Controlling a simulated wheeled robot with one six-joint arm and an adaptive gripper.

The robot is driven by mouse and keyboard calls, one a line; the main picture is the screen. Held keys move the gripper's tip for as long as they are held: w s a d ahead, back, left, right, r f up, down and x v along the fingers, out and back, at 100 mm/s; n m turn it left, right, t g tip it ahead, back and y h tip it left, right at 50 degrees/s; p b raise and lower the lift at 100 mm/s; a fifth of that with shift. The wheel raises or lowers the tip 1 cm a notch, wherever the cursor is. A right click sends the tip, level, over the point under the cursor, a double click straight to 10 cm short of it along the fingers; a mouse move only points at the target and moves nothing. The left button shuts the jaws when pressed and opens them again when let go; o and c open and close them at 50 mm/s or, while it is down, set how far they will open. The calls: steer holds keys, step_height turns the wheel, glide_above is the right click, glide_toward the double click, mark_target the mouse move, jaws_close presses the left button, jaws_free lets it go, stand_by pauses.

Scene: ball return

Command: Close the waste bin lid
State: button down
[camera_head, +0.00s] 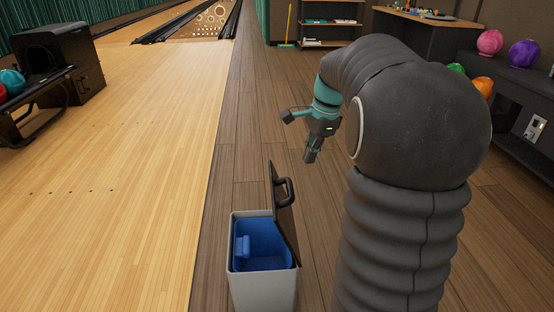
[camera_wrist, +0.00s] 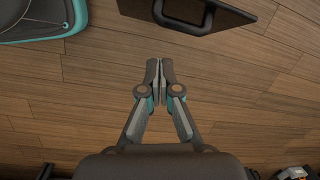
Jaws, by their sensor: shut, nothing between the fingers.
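The waste bin (camera_head: 262,288) stands on the dark floor at the bottom middle of the head view, a light grey box with a blue inside. Its dark lid (camera_head: 283,215) is up, standing steeply along the bin's right side, with a black loop handle (camera_head: 287,192) on it. My gripper (camera_head: 310,158) is above and beyond the lid, apart from it, pointing down. In the wrist view my gripper (camera_wrist: 160,68) is shut and empty over the floor. The lid (camera_wrist: 190,8) and its handle (camera_wrist: 183,20) show at the top edge of that view.
A ball return (camera_head: 60,65) with several balls stands at the left beside the pale lane. A shelf (camera_head: 515,85) with colored balls is at the right. A rack (camera_head: 325,22) and yellow broom (camera_head: 287,28) are at the back. The floor around the bin looks clear.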

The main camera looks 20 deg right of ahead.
steer(key=w+d+m+p, duration=0.1)
steer(key=w+d+m, duration=0.2)
steer(key=d, duration=0.2)
steer(key=a+b+x, duration=0.1)
steer(key=a+x, duration=0.1)
steer(key=x, duration=1.1)
steer(key=shift+w+a+m+g+y, duration=0.25)
steer(key=shift+a+m+g+y, duration=0.05)
steer(key=shift+a, duration=0.1)
